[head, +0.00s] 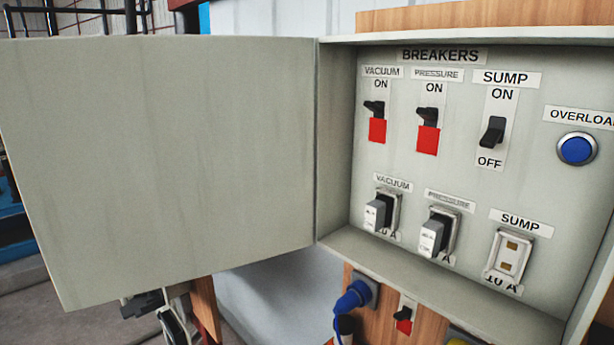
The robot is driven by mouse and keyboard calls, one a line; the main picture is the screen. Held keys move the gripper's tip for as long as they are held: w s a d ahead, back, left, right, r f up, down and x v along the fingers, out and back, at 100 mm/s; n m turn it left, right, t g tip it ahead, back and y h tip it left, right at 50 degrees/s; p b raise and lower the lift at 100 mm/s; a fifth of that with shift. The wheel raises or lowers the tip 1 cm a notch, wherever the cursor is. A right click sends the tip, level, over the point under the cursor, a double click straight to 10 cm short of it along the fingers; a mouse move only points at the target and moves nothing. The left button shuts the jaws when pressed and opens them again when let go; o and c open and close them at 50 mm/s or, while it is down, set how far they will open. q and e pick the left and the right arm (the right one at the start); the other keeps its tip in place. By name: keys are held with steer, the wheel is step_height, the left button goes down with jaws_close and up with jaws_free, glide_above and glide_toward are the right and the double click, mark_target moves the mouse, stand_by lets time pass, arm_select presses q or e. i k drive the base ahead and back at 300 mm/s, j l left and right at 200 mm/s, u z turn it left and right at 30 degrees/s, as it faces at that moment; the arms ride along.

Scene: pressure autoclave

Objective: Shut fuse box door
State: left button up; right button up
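The fuse box door (165,165) is a plain light grey panel, swung wide open to the left on its hinge at the box's left edge. The fuse box (455,185) is open, with its inside in full view. Its VACUUM breaker (375,120) and PRESSURE breaker (428,130) have black levers up at ON, with red below. The SUMP breaker (492,132) has its black lever down toward OFF. Grey fuses sit in the VACUUM holder (381,212) and PRESSURE holder (437,234). The SUMP holder (508,256) shows bare brass contacts.
A blue OVERLOAD button (577,149) is at the box's right. Below the box are a blue plug with cable (352,299) and a small red-and-black switch (404,318) on wood. A dark mechanical part (145,303), mostly hidden, shows beneath the door; I cannot tell what it is.

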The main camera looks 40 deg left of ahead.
mark_target(139, 164)
steer(key=j+u, duration=1)
steer(key=i+j+u, duration=0.1)
steer(key=j+u, duration=0.15)
steer(key=u, duration=0.25)
steer(key=i+j+u, duration=0.1)
steer(key=u, duration=0.4)
steer(key=i+j+u, duration=0.2)
steer(key=u, duration=0.25)
steer(key=i+j+u, duration=0.1)
steer(key=u, duration=0.4)
steer(key=i+z, duration=0.15)
steer(key=z, duration=0.35)
steer(key=i+j+z, duration=0.15)
steer(key=z, duration=0.35)
steer(key=i+j+z, duration=0.15)
steer(key=z, duration=0.35)
steer(key=i+j+z, duration=0.15)
steer(key=z, duration=0.4)
steer(key=j+z, duration=0.3)
steer(key=z, duration=0.2)
steer(key=j+z, duration=0.3)
steer(key=z, duration=0.2)
steer(key=j+z, duration=0.25)
steer(key=z, duration=0.25)
steer(key=j+z, duration=0.25)
steer(key=z, duration=0.25)
steer(key=k, duration=0.05)
